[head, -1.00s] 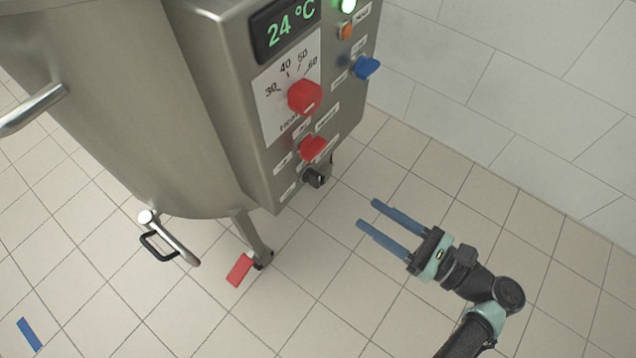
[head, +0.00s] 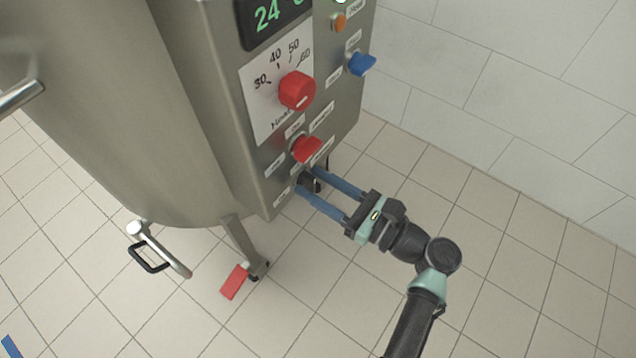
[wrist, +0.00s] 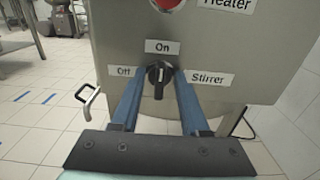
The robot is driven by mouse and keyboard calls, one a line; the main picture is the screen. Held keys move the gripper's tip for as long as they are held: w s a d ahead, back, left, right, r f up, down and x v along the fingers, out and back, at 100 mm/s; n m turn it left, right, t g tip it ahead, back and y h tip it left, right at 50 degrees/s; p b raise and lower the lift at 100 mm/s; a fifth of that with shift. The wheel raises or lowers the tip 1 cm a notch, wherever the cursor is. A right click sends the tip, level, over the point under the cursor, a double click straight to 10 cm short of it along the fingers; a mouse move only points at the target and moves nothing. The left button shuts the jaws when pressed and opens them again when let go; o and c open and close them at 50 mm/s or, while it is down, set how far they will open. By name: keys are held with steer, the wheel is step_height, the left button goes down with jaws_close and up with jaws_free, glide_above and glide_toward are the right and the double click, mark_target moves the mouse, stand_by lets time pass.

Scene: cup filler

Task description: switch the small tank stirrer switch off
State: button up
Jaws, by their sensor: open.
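The stirrer switch (wrist: 158,76) is a black rotary knob low on the steel control box, between labels reading "Off" at its left, "On" above and "Stirrer" at its right. In the wrist view its white mark points up toward "On". It also shows, partly hidden, in the head view (head: 310,181). My gripper (head: 307,180) is open, its two blue fingers reaching to the box on either side of the knob. In the wrist view the fingers (wrist: 158,98) flank the knob with gaps at both sides. Whether either fingertip touches the panel I cannot tell.
Above the switch on the same panel are a red rotary switch (head: 306,149), a red temperature dial (head: 297,91) and a blue switch (head: 361,63). The steel tank (head: 130,110) stands left. The tiled floor (head: 520,260) at the right is open.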

jaws_close()
steer(key=shift+n, duration=0.4)
steer(key=n+p, duration=0.1)
steer(key=n, duration=0.2)
steer(key=shift+s, duration=0.1)
steer(key=n, duration=0.4)
steer(key=shift+a+f+n, duration=0.1)
steer(key=shift+f+n, duration=0.05)
steer(key=shift+n, duration=0.15)
steer(key=n+b, duration=0.1)
steer(key=n, duration=0.3)
steer(key=shift+s+f+n, duration=0.1)
steer(key=shift+n, duration=0.2)
steer(key=n+b, duration=0.1)
steer(key=n, duration=0.3)
steer(key=shift+f+n+b, duration=0.1)
steer(key=shift+n+b, duration=0.3)
jaws_free()
